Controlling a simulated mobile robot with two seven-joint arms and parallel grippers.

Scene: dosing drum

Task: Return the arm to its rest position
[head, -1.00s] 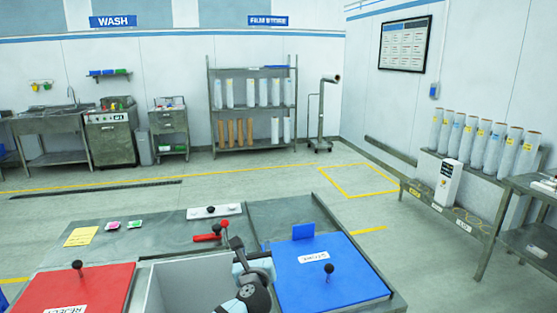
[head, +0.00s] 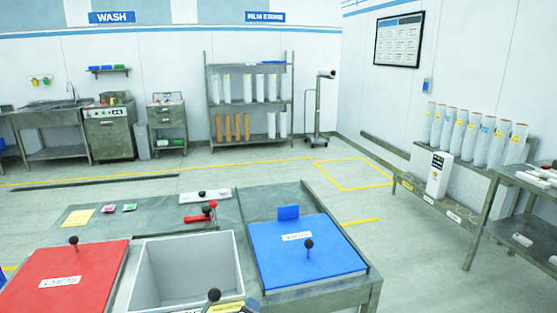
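Neither of my grippers and neither of my arms shows in the head view. The workbench (head: 160,208) stands in the foreground. On it are a red lid marked REJECT (head: 97,265) at left with a black knob, an open grey bin (head: 151,285) in the middle that looks empty, and a blue lid (head: 318,262) at right with a black knob. A red handle (head: 197,219) with a red knob lies behind the bin. A black knob (head: 213,295) with a yellow label beside it shows at the bottom edge, partly cut off.
A white panel with a black button (head: 203,195), a yellow note (head: 78,218) and small pink and green items lie on the bench's back part. A metal table (head: 515,205) stands at right. The floor behind the bench is clear up to a shelf rack (head: 250,102).

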